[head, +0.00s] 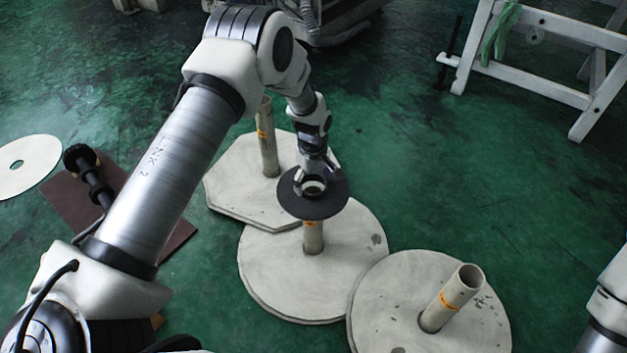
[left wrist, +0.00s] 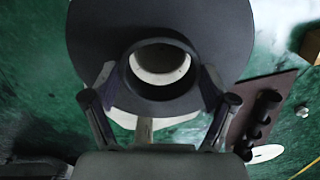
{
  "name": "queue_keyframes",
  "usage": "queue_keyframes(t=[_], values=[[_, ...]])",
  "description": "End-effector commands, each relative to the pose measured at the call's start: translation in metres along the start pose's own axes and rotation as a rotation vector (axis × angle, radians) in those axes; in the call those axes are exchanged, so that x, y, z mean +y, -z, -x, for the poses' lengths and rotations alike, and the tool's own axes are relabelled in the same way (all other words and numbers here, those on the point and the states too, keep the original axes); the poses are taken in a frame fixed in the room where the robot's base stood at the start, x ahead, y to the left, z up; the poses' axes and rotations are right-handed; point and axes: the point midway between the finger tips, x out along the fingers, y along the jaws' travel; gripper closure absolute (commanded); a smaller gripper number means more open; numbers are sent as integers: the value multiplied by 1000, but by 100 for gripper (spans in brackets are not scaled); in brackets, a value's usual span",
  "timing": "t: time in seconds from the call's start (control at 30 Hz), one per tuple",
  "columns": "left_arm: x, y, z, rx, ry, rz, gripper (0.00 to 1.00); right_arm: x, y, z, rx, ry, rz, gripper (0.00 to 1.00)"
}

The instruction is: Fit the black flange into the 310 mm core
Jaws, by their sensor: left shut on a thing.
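The black flange (head: 328,207) is a flat dark disc with a raised ring hub, held roughly level. My left gripper (head: 314,182) is shut on it, with its fingers on the hub, as the left wrist view (left wrist: 160,80) also shows. The flange is over a pale core (head: 313,240) with an orange mark, upright on a round white base. The flange hides that core's top, so I cannot tell whether they touch. Two other marked cores stand behind (head: 267,150) and at the front right (head: 450,298). I cannot read which is 310 mm. My right gripper is out of view.
The rear core stands on a polygonal white base (head: 228,200). A brown mat (head: 172,243) with dark spindle-like parts (head: 97,190) lies left, beside a white disc (head: 40,152). A white trestle (head: 540,82) stands at the back right. The green floor at right is open.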

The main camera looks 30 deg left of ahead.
Motion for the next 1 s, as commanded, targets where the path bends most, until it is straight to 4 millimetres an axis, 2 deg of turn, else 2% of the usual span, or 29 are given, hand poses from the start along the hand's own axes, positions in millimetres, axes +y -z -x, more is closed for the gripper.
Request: queue_keyframes(t=[0.5,1.0], values=[[0,0,-1,0,-1,-1,57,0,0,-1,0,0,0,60],[0,-1,-2,0,-1,-1,57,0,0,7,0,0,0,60]])
